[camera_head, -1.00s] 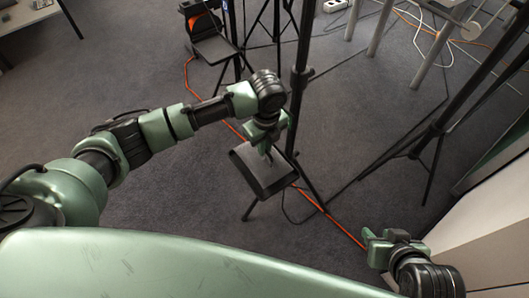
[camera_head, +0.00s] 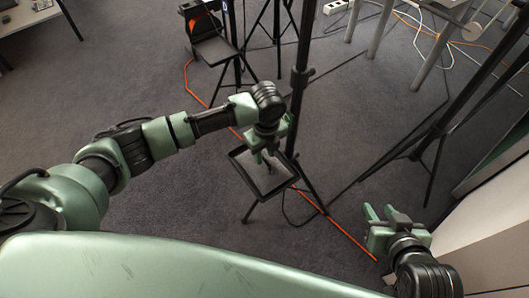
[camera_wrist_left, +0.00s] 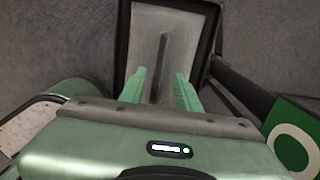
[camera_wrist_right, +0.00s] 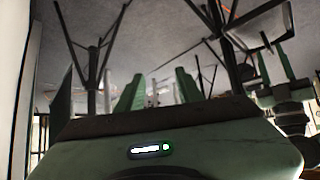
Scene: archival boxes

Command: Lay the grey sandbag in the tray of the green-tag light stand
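My left gripper (camera_head: 264,158) is over the tray (camera_head: 291,183) of a black light stand. In the left wrist view its fingers (camera_wrist_left: 160,92) stand apart. Between and beyond them, inside the tray's dark rim (camera_wrist_left: 124,45), lies a flat grey surface (camera_wrist_left: 183,50) with a dark strip along its middle. It looks like the grey sandbag with its strap, but I cannot be sure. A green tag (camera_wrist_left: 292,150) with a white ring is on the stand at the right. My right gripper (camera_wrist_right: 158,92) is open and empty, low at the right of the head view (camera_head: 381,214).
Another stand with a dark tray (camera_head: 214,50) is at the back. More stand legs (camera_head: 432,135) rise at the right. An orange cable (camera_head: 345,232) crosses the carpet under the stands. A pale panel (camera_head: 490,225) borders the right side. Carpet at the left is clear.

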